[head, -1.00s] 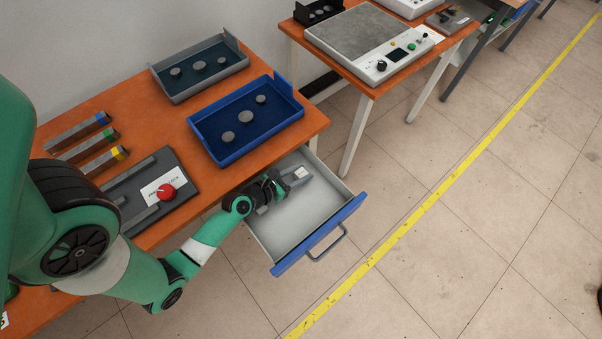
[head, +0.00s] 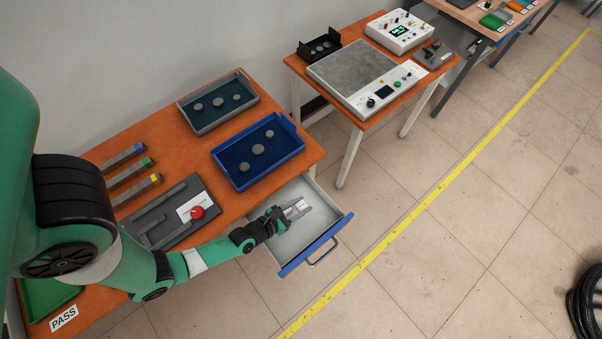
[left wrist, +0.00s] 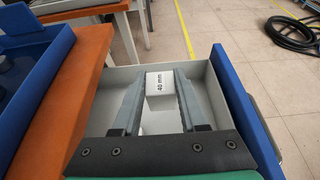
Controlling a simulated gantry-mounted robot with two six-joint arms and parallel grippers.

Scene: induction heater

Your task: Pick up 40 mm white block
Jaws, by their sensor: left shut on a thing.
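The white block (left wrist: 160,84) is marked "40 mm" and shows between the two grey fingers in the left wrist view. In the head view the block (head: 300,205) is a small white shape inside the open drawer (head: 314,228). My left gripper (head: 298,210) reaches down into the drawer and is shut on the block. Its fingers also show in the left wrist view (left wrist: 158,90), one on each side of the block. The fingers partly hide the block's sides. I cannot tell whether the block touches the drawer floor. My right gripper is not in view.
The drawer's blue front (head: 318,245) and grey walls surround the gripper. A blue tray (head: 296,155) and a grey tray (head: 250,97) with round discs stand on the orange table (head: 160,105). A panel with a red button (head: 197,212) lies near my left arm.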

